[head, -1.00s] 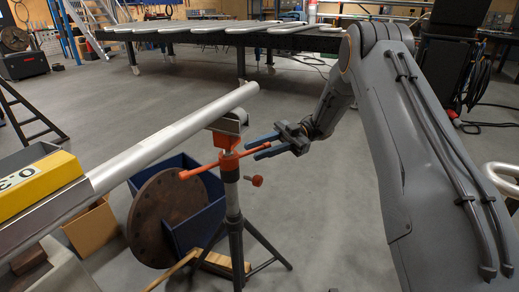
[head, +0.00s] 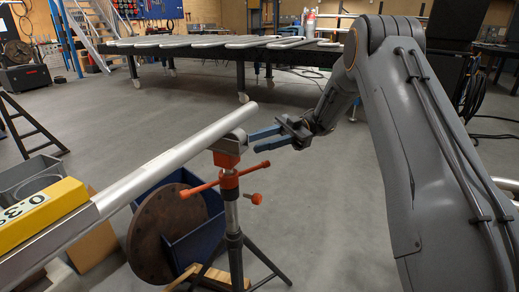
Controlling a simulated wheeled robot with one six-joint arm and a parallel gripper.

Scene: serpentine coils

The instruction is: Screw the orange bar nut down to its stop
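The orange bar nut (head: 227,183) sits on the upright screw of a stand, below the orange support head (head: 228,151). Its long thin bar sticks out to the lower left and upper right. A short stretch of the post shows between nut and head. A grey pipe (head: 175,158) rests on the head. My gripper (head: 254,143) has two blue fingers, apart, pointing left at the level of the head. They are just above the bar's right end, with nothing visible between them. Whether a fingertip touches the head cannot be told.
An orange-red side knob (head: 256,198) sits lower on the stand, above its dark tripod legs (head: 265,255). A blue bin (head: 205,225) and a rusty round flange (head: 150,235) are behind to the left. Open floor (head: 320,220) lies to the right.

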